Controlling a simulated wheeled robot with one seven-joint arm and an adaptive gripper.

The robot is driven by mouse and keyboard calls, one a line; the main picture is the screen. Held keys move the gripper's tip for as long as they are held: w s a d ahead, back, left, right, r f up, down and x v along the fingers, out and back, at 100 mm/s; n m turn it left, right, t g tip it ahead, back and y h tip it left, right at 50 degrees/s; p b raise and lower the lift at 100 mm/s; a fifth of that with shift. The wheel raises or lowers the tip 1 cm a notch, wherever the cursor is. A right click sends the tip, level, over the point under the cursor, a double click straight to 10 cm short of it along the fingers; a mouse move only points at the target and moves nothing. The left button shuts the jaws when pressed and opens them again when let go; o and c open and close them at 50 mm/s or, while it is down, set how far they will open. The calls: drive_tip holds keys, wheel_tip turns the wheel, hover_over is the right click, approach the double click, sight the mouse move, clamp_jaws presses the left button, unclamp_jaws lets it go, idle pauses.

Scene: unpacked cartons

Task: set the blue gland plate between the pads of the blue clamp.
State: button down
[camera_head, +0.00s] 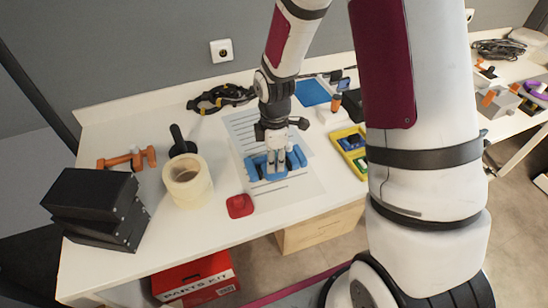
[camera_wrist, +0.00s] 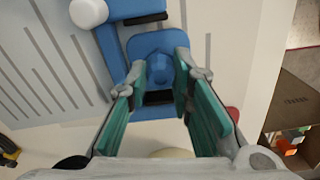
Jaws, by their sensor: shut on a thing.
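The blue clamp (camera_head: 254,172) stands on the printed sheet in the middle of the table. In the wrist view its blue body (camera_wrist: 112,52) runs down the left of the plate, with one black pad (camera_wrist: 146,18) above the plate and another (camera_wrist: 158,97) below it. The blue gland plate (camera_wrist: 144,43), with a round raised boss, lies between these pads as seen from above. I cannot tell how deep it sits or whether it touches them. My gripper (camera_head: 277,168) points down at the clamp, its green-lined fingers shut on the plate's boss.
A red part (camera_head: 240,206) lies in front of the sheet. A cream tape roll (camera_head: 188,182) and black boxes (camera_head: 97,207) stand to the left. A yellow bin (camera_head: 350,152) stands to the right.

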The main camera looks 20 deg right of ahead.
drive_tip(key=shift+f, duration=0.45)
drive_tip(key=c, duration=1.3)
unclamp_jaws()
drive_tip(key=shift+c, duration=0.2)
drive_tip(key=shift+r, duration=0.15)
drive_tip(key=shift+r+p, duration=2.95)
drive_tip(key=shift+r, duration=1.45)
drive_tip(key=s+d+r+m+t, duration=0.15)
drive_tip(key=s+r+m, duration=0.35)
drive_tip(key=s+r, duration=0.5)
drive_tip(key=s+a+r+m+t, duration=0.15)
drive_tip(key=s+r+m, duration=0.4)
drive_tip(key=r, duration=0.75)
drive_tip(key=s+r+m+t, duration=0.1)
drive_tip(key=s+r+m, duration=0.2)
drive_tip(key=s, duration=0.6)
drive_tip(key=shift+s+d+m+p, duration=0.15)
drive_tip(key=shift+s+m+p, duration=0.2)
drive_tip(key=shift+m, duration=0.9)
